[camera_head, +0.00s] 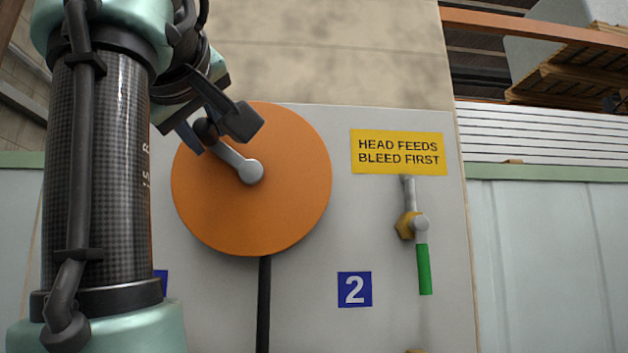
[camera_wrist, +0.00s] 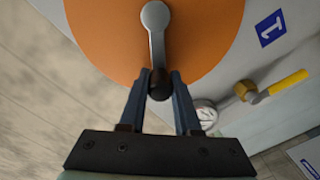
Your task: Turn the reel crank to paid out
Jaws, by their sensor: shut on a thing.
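The orange reel disc (camera_head: 290,205) is mounted on a grey upright panel, and it fills the top of the wrist view (camera_wrist: 205,40). Its grey crank (camera_head: 237,161) runs from the hub up and to the left, ending in a dark knob (camera_head: 206,130). In the wrist view the crank (camera_wrist: 157,45) points down to the dark knob (camera_wrist: 160,86). My gripper (camera_head: 216,134) is at the disc's upper left, its two fingers (camera_wrist: 160,86) shut on the knob, one on each side. A black strip (camera_head: 264,305) hangs straight down below the disc.
A yellow sign (camera_head: 398,153) reads "HEAD FEEDS BLEED FIRST". Below it is a valve with a green handle (camera_head: 424,270) pointing down. A blue "2" label (camera_head: 354,289) is nearby. The wrist view shows a yellow-handled valve (camera_wrist: 287,83), a gauge (camera_wrist: 204,112) and a "1" label (camera_wrist: 270,28).

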